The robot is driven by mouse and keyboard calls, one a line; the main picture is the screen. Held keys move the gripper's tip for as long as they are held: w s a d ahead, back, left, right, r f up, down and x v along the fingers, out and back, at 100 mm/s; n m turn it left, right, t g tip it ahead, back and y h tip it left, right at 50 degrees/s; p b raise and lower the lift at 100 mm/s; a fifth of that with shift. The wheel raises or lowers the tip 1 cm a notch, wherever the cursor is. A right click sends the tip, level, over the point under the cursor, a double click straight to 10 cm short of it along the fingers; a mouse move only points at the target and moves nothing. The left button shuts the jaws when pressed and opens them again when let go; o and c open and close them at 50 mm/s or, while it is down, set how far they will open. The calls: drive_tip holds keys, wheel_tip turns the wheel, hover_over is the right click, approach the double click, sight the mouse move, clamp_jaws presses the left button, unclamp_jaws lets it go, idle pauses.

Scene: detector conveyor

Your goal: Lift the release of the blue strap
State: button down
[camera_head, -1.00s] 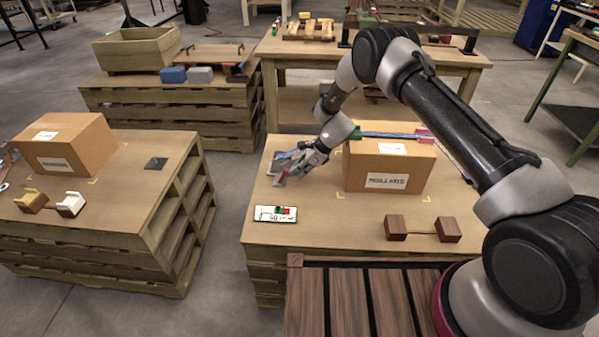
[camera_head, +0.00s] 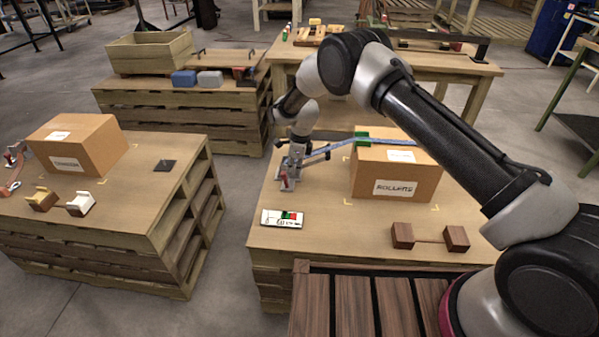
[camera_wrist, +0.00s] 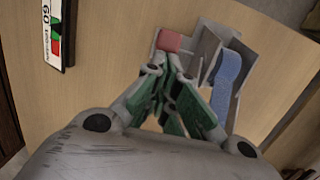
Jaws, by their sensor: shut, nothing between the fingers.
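The blue strap (camera_head: 335,147) runs from the top of the cardboard box (camera_head: 368,185), over a green corner piece (camera_head: 361,137), down left to a grey metal buckle at the table's left side. In the wrist view the strap (camera_wrist: 227,75) enters the grey buckle (camera_wrist: 206,48), which has a pinkish-red tab (camera_wrist: 169,40); the tab also shows in the head view (camera_head: 286,184). My gripper (camera_wrist: 172,66) is shut and empty, its fingertips pointing down close beside the tab and buckle. I cannot tell whether they touch. My gripper and wrist hide part of the buckle.
A white card with green and red marks (camera_head: 283,218) lies in front of the buckle. Brown wooden blocks (camera_head: 430,236) sit at the front right. Another pallet table on the left holds a second box (camera_head: 75,148). Bare table top lies between card and box.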

drive_tip(key=shift+a+r, duration=0.1)
drive_tip(key=shift+a, duration=1.15)
drive_tip(key=shift+r, duration=0.1)
drive_tip(key=shift+r, duration=0.7)
